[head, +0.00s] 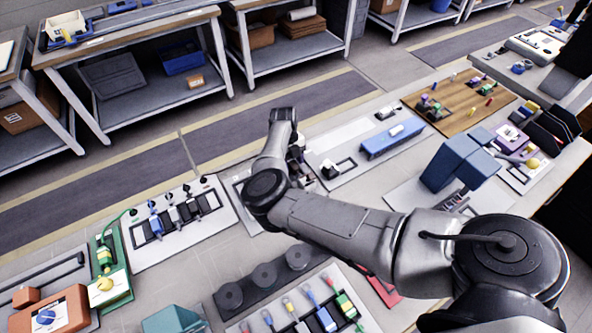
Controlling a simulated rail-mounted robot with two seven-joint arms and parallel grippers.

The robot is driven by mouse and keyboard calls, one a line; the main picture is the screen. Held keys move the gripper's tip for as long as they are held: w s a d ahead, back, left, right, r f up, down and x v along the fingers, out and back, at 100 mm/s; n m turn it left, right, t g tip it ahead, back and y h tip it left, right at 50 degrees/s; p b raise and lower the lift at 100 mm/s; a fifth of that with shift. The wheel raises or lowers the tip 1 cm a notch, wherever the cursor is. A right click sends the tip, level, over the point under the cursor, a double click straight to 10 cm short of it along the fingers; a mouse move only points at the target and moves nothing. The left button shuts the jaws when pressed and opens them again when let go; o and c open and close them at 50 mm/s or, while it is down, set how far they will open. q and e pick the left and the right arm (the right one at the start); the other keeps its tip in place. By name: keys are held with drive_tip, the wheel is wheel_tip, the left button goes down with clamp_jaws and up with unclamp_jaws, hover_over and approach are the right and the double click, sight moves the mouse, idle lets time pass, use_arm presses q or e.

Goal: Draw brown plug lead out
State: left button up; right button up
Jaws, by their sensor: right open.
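I cannot single out a brown plug lead in the head view. A white board (134,250) at left centre carries a black socket strip (180,219) with several upright plugs, among them blue, grey and black ones. My right arm reaches in from the right across the bench. My right gripper (297,157) is small and partly hidden behind my wrist, above a pale board (243,208) right of the socket strip. It is open, and I see nothing held in it. What lies under the gripper and forearm is hidden. My left gripper is out of view.
A green stand (110,270) with a yellow knob is left of the socket board. Dark round weights (264,276) and a board of coloured handles (320,318) are in front. A blue block (392,141) and a wooden board (458,100) are to the right.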

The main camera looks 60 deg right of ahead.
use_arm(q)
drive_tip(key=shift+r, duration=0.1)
use_arm(e)
drive_tip(key=shift+r, duration=0.1)
drive_tip(key=p+v, duration=0.2)
drive_tip(key=s+p+v, duration=0.1)
drive_tip(key=v, duration=0.1)
drive_tip(key=p+v, duration=0.2)
drive_tip(key=shift+s+a+r+p, duration=0.1)
drive_tip(key=shift+a+r+p, duration=0.25)
drive_tip(key=shift+r, duration=0.2)
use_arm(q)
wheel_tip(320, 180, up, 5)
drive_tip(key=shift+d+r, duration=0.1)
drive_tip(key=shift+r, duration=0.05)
